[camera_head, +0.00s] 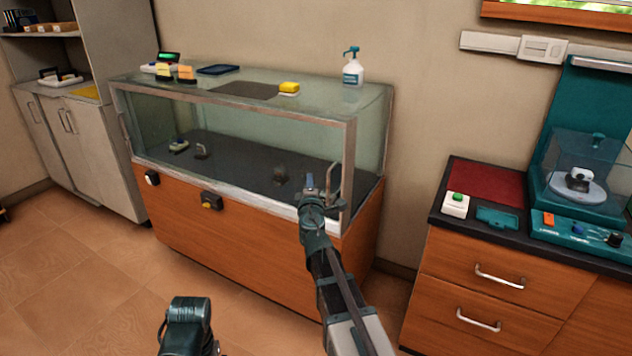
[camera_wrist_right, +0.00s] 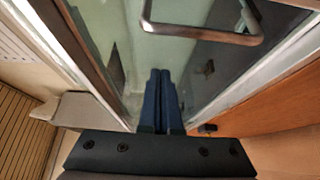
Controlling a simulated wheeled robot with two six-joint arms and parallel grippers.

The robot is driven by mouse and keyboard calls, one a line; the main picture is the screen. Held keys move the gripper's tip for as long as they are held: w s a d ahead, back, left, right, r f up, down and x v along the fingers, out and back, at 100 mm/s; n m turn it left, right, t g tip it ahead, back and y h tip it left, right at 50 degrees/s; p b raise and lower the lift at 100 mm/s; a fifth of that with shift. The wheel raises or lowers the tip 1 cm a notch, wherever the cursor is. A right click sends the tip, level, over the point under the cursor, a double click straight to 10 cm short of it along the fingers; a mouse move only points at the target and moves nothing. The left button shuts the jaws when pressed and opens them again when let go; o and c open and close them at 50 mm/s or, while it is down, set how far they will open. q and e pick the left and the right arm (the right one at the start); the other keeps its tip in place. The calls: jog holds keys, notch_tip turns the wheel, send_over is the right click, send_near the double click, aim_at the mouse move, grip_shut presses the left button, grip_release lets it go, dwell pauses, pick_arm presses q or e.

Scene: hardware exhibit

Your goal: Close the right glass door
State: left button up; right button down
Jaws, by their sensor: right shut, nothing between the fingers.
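The glass display case (camera_head: 347,150) stands on a wooden base in the head view. Its right glass door is hard to tell from the other panes, and I cannot tell how far open it is. A bent metal handle (camera_head: 334,180) shows near the front right corner. The handle (camera_wrist_right: 205,35) also shows at the top of the right wrist view, in front of glass. My right gripper (camera_head: 310,184) is shut and empty, just left of the handle and apart from it. Its blue fingers (camera_wrist_right: 160,95) lie together, pointing towards the glass. My left gripper is not visible; only part of my left arm shows.
A drawer counter (camera_head: 480,270) stands to the right, and a grey cabinet (camera_head: 100,130) to the left. Open tiled floor lies in front.

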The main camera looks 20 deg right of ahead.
jog(key=s+a+r+m+g+h+p, duration=0.1)
jog(key=s+a+r+m+p, duration=0.15)
jog(key=s, duration=0.25)
jog(key=s+a+r+m+g+h+p, duration=0.1)
jog(key=s+a+m+g+p, duration=0.1)
jog(key=s+m+p, duration=0.3)
jog(key=s+a+f+m+g+y+p, duration=0.2)
jog(key=s+a+g+y+p, duration=0.5)
jog(key=s+a+g+p, duration=0.6)
jog(key=s+a+p, duration=0.2)
jog(key=s+a, duration=0.8)
jog(key=s, duration=0.1)
jog(key=shift+g+y+p, duration=0.3)
jog(key=shift+g+p, duration=0.05)
jog(key=shift+g, duration=0.05)
jog(key=shift+w+d, duration=0.1)
